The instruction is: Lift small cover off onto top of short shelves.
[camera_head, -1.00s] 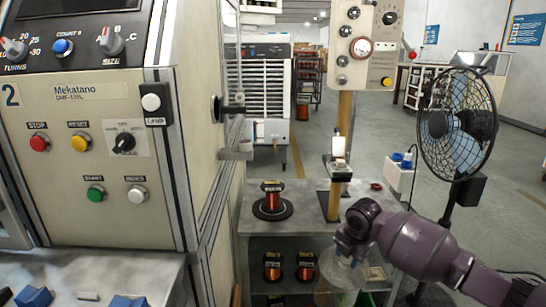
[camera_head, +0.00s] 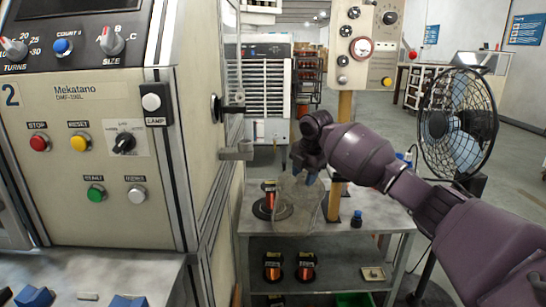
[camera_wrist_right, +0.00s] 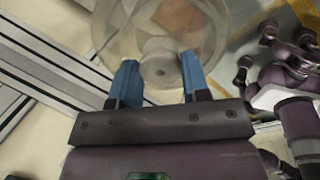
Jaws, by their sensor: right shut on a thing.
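The small cover (camera_head: 297,205) is a clear, see-through dome with a knob on top. It hangs below my right gripper (camera_head: 308,172), at the level of the top of the short shelves (camera_head: 345,237). In the right wrist view my right gripper (camera_wrist_right: 160,82) has its blue fingers shut on the knob of the cover (camera_wrist_right: 203,42). In the head view the cover overlaps the right side of a copper wire spool (camera_head: 269,196) on a black disc; I cannot tell whether it touches the shelf top. My left gripper is not in view.
A wooden post (camera_head: 335,200) rises just right of the cover. A small blue-capped item (camera_head: 356,218) stands on the shelf top. More spools (camera_head: 305,266) sit on the shelf below. The machine cabinet (camera_head: 100,165) is at left, a fan (camera_head: 458,125) at right.

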